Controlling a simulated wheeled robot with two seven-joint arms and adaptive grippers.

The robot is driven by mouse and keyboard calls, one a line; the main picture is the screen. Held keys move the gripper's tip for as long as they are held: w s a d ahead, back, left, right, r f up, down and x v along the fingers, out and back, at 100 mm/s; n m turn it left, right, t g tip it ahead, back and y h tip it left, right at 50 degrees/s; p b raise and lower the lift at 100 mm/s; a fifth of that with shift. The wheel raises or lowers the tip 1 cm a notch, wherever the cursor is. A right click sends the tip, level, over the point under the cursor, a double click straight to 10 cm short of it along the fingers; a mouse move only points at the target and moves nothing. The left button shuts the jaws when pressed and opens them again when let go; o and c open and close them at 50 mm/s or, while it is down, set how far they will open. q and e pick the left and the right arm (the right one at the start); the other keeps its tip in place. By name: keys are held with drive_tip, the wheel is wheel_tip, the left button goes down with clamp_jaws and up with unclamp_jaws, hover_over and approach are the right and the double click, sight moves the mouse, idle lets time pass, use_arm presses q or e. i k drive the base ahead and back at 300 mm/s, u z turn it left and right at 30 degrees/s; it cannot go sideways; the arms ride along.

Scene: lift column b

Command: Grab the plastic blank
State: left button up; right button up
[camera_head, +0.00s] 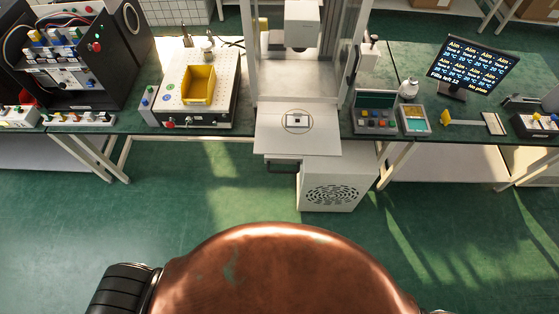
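A small pale piece with a dark centre (297,121) lies inside a ring mark on the white platform (270,142) of the tall machine in the middle. It may be the plastic blank, but it is too small to tell. A yellow bin (198,85) stands on a white perforated plate (173,87) to the left; I cannot make out anything inside it. Neither of my grippers is in view. Only parts of my own body show along the bottom edge.
A black control panel unit (62,55) stands at the far left. Right of the machine are a button box (375,121), a small tray (414,120), a white bottle (408,88), and a monitor (474,65). A white vented cabinet (333,193) stands below the platform. The green floor in front is clear.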

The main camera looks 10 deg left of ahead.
sight(298, 120)
drive_tip(key=u, duration=1.55)
drive_tip(key=k, duration=0.65)
drive_tip(key=z, duration=0.25)
